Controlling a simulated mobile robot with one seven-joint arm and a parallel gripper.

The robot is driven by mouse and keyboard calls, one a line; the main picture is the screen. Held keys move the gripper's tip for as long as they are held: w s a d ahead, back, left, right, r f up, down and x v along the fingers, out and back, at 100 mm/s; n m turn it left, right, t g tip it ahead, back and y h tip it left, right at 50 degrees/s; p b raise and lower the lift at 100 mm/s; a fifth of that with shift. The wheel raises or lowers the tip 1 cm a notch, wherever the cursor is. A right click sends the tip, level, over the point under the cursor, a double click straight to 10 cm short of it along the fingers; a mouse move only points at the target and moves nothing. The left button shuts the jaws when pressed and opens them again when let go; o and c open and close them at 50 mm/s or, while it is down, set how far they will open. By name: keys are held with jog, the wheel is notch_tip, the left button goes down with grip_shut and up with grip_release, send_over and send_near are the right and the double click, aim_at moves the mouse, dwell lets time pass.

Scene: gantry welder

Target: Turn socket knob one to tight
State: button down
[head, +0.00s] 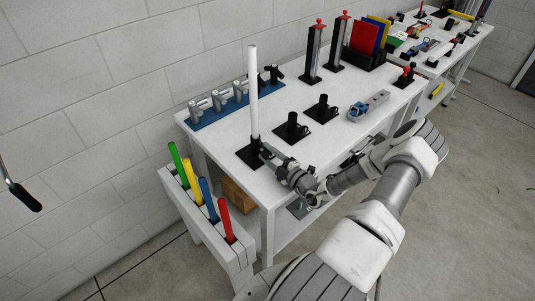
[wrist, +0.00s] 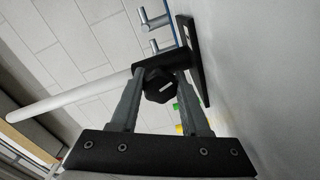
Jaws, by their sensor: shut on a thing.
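A white rod (head: 253,92) stands upright in a black socket (head: 254,148) near the left front corner of the white table. The rod (wrist: 65,101) and the socket's black base plate (wrist: 198,65) also show in the wrist view. A black lobed knob (wrist: 158,86) sits on the side of this socket. My gripper (wrist: 160,88) is shut on the knob, one grey finger on each side. In the head view my gripper (head: 267,152) reaches the socket from the right and hides the knob. A small white mark shows on the knob; how tight it is cannot be told.
Two more black sockets (head: 292,128) and (head: 322,108) stand to the right, empty. A blue rack (head: 208,118) with grey fittings lies behind. A side bin (head: 205,228) holds green, yellow, blue and red rods. A small grey-blue device (head: 368,106) lies further right.

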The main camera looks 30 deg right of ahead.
jog(key=shift+c, duration=1.9)
grip_release()
jog(key=s+d+b, duration=0.1)
jog(key=s+d, duration=0.1)
jog(key=s, duration=1.5)
jog(key=shift+s+d, duration=0.15)
jog(key=shift+d, duration=0.05)
